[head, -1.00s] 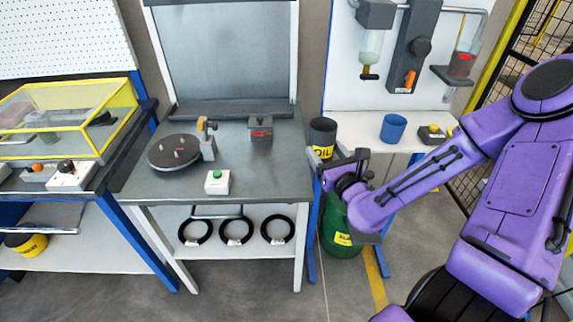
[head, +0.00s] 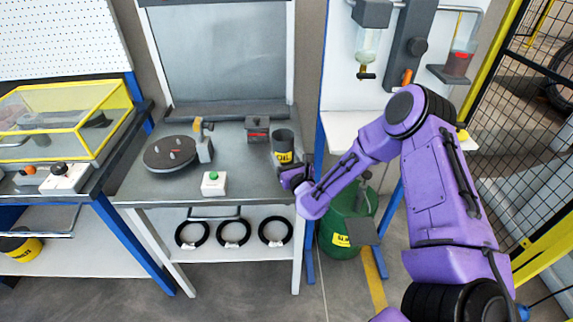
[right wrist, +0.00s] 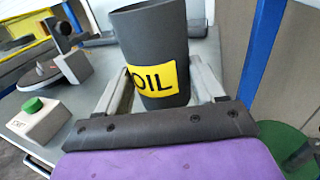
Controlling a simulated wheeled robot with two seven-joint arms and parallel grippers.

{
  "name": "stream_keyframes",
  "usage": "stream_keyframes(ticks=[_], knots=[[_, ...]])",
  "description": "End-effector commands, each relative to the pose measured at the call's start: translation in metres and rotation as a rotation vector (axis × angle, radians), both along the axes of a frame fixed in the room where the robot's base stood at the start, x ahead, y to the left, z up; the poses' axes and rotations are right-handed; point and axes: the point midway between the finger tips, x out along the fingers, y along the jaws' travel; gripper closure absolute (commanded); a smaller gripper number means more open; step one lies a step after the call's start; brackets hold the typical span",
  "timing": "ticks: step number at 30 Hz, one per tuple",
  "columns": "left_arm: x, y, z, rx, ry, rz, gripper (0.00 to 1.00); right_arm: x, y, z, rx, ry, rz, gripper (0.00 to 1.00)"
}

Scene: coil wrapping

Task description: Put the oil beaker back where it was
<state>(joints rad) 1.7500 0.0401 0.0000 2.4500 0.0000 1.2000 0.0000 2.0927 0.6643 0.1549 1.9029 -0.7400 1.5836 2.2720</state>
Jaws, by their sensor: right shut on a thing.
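The oil beaker (head: 283,143) is a dark grey cylinder with a yellow OIL label. It shows over the right end of the grey work table (head: 240,185) in the head view. My right gripper (head: 286,172) is shut on the oil beaker. In the right wrist view the beaker (right wrist: 155,40) stands roughly upright between the two fingers (right wrist: 165,88), label facing the camera. I cannot tell whether its base touches the table top. My left gripper is not in view.
A white dispensing bench (head: 345,128) is to the right, partly hidden by my arm. A green drum (head: 340,228) stands below.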

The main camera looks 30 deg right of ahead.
Motion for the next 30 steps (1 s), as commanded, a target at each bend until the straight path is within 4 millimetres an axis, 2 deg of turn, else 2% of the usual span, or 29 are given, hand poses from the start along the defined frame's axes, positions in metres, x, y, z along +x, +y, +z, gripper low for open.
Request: stream_keyframes(ticks=[1,5,16,17,19,30], knots=[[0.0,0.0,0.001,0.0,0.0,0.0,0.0,-0.001,0.0,-0.011,-0.003,0.007,0.001,0.73],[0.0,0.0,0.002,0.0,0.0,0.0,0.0,-0.001,0.0,-0.026,-0.002,0.005,0.001,0.73],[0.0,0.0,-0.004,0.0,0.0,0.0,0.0,-0.002,-0.001,-0.032,-0.001,0.002,0.0,0.73],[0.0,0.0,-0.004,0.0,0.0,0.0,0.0,-0.002,-0.001,-0.032,-0.001,0.003,0.0,0.28],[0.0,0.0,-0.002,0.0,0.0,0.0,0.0,-0.002,-0.001,-0.03,-0.002,0.004,0.0,0.06],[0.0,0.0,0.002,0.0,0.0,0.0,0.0,-0.004,0.0,-0.026,-0.001,0.004,0.0,0.06]])
